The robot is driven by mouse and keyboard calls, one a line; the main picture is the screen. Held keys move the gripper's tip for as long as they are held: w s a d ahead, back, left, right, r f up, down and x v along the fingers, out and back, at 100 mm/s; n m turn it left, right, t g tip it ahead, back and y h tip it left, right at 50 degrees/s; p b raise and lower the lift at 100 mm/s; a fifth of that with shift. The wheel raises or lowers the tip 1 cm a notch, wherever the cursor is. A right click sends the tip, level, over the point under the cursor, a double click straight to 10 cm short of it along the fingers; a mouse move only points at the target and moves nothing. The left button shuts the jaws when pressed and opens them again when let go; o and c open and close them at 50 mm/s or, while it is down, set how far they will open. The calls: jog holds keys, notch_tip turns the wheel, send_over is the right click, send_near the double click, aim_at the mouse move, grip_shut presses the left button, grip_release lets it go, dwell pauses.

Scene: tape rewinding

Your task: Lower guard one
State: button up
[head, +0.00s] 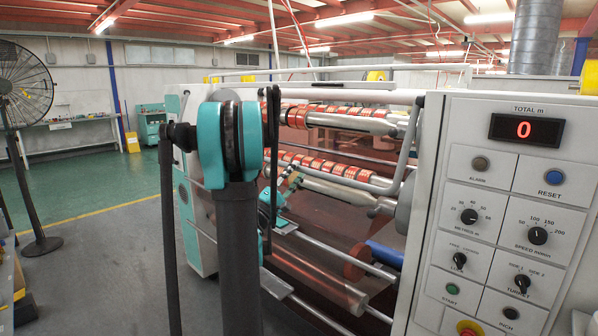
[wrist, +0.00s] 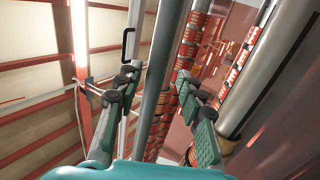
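Grey tubular guard bars cross the front of the rewinding machine in the head view. An upper bar (head: 345,96) runs level to the control panel, and a bent lower bar (head: 405,150) curves down and runs left in front of the rolls. No label shows which is guard one. My gripper (head: 289,184) is beside the left part of the lower bar, partly hidden by my arm. In the wrist view my gripper (wrist: 157,76) has its two fingers spread. A grey bar (wrist: 163,65) passes between them in the picture; no contact is clear.
Shafts with red-and-white tape rolls (head: 335,120) lie behind the bars. The control panel (head: 520,200) with a red "0" display (head: 526,130) stands at right. A blue roll (head: 385,254) is low down. A fan (head: 25,90) stands at left; the green floor (head: 90,185) beyond is clear.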

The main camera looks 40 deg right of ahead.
jog(key=v, duration=1)
jog(key=shift+s, duration=0.1)
jog(key=s+a+f+m+t+y, duration=0.1)
jog(key=s+a+f+y, duration=0.1)
jog(key=a+f+y, duration=0.5)
jog(key=s+a+f+m+y, duration=0.1)
jog(key=s+a+f+y, duration=0.15)
jog(key=f+y, duration=0.45)
jog(key=s+a+f+y, duration=0.2)
jog(key=a+f+y, duration=0.1)
jog(key=a, duration=0.6)
jog(key=s+a+f+t+y, duration=0.1)
jog(key=a+f+y, duration=0.3)
jog(key=a, duration=0.5)
jog(key=s+a+f+n+y, duration=0.1)
jog(key=s+a+f+y, duration=0.2)
jog(key=a, duration=0.6)
notch_tip(320, 180, down, 3)
jog(key=shift+a+r+y, duration=0.2)
jog(key=shift+r+y, duration=0.05)
jog(key=shift+y, duration=0.05)
